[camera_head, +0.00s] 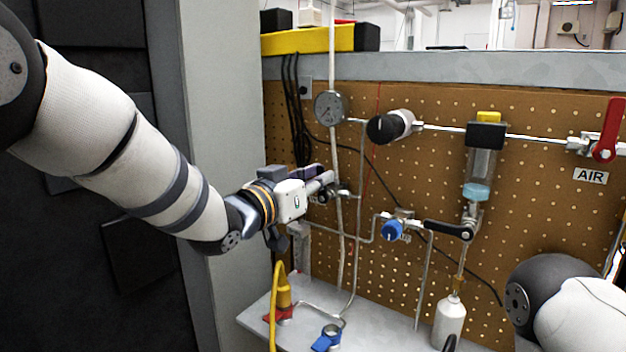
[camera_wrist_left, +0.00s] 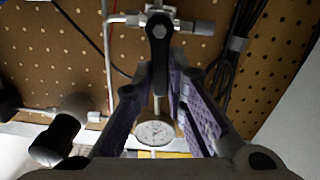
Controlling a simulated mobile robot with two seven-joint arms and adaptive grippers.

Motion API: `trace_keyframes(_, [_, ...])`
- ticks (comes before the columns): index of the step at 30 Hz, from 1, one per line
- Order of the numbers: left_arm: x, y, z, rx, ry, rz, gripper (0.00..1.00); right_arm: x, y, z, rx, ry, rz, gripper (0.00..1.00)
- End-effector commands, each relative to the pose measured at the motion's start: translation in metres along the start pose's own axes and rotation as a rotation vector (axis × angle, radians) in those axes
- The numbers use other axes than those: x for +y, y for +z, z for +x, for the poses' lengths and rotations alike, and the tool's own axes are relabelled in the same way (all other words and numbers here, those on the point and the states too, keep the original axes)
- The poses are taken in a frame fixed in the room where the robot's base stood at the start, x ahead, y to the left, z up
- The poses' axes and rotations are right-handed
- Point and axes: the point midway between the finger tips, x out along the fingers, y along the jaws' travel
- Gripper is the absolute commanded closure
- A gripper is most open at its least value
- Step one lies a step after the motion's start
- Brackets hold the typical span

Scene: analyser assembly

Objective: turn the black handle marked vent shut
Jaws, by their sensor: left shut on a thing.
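My left gripper (camera_head: 318,186) reaches in from the left to a small valve on the pegboard's pipework, below the round gauge. In the left wrist view its purple-padded fingers (camera_wrist_left: 158,78) are closed around a black handle (camera_wrist_left: 158,45), whose round pivot end shows beyond the fingertips. In the head view the gripper mostly hides this handle. No vent marking is readable. Another black lever (camera_head: 448,229) lies about level on the pipe further right. My right gripper does not show.
The gauge (camera_head: 329,107) and a black round knob (camera_head: 382,128) are above. A blue knob (camera_head: 392,230), a filter bowl (camera_head: 479,170) and a red AIR lever (camera_head: 608,130) are to the right. A white bottle (camera_head: 449,322) and blue valve (camera_head: 326,338) are low down. A grey wall stands left.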

Motion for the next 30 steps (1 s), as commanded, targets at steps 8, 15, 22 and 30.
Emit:
trace_keyframes(8, [0.0042, -0.0015, 0.0000, 0.003, 0.000, 0.104, 1.00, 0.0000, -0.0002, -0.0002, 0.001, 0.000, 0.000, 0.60])
trace_keyframes(15, [0.0053, -0.0015, 0.0000, 0.004, 0.000, 0.133, 1.00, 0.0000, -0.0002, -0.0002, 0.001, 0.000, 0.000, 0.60])
trace_keyframes(22, [0.0055, -0.0015, 0.0000, 0.004, 0.000, 0.135, 1.00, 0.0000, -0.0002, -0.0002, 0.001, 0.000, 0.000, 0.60])
trace_keyframes(30, [0.0055, -0.0011, 0.0000, 0.003, 0.000, 0.134, 0.67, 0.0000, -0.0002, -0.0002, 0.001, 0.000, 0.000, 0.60])
